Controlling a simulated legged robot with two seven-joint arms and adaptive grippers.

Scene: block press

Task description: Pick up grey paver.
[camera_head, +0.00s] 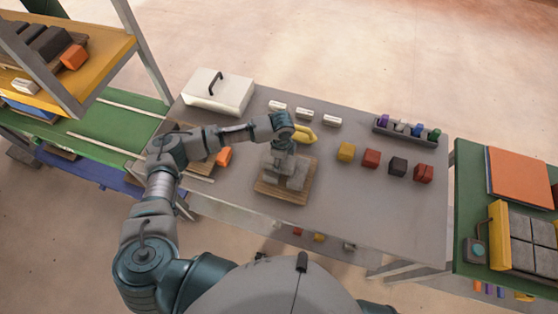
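A grey paver (297,182) lies on a small wooden pallet (268,190) on the grey table, left of the table's middle. My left gripper (283,163) points down over the pallet, at the paver's back left. The gripper and the paver are close in colour and overlap in the view, so I cannot tell whether they touch or whether the fingers are open. My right gripper is not in view.
A yellow curved object (304,134) is right beside my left wrist. A white box with a handle (219,92) stands at the table's back left. Coloured blocks (371,158) stand in a row to the right, before a dark rack (406,132). The front right is clear.

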